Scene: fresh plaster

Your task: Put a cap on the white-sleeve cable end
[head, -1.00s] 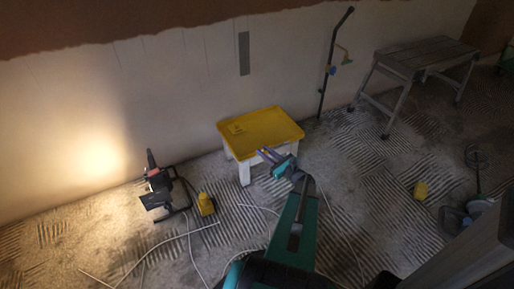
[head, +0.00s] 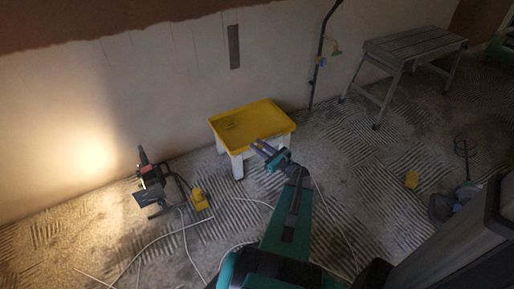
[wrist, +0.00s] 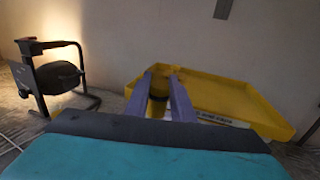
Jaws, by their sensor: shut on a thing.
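My gripper (head: 261,147) is in front of the near edge of a yellow tray (head: 285,125) on a white stand. In the wrist view my two purple-grey fingers (wrist: 161,75) are closed on a small dark-yellow piece (wrist: 157,106), which looks like a cap. The yellow tray (wrist: 235,97) is behind and to the right of them. White cables (head: 160,238) run over the floor at the lower left in the head view. Which cable end has the white sleeve is too small to tell.
A lit work lamp (head: 150,190) on a black frame stands at the left by the wall; it also shows in the wrist view (wrist: 58,75). A yellow block (head: 199,199) lies near it. A grey work platform (head: 415,50) stands at the back right. The ridged floor between is mostly clear.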

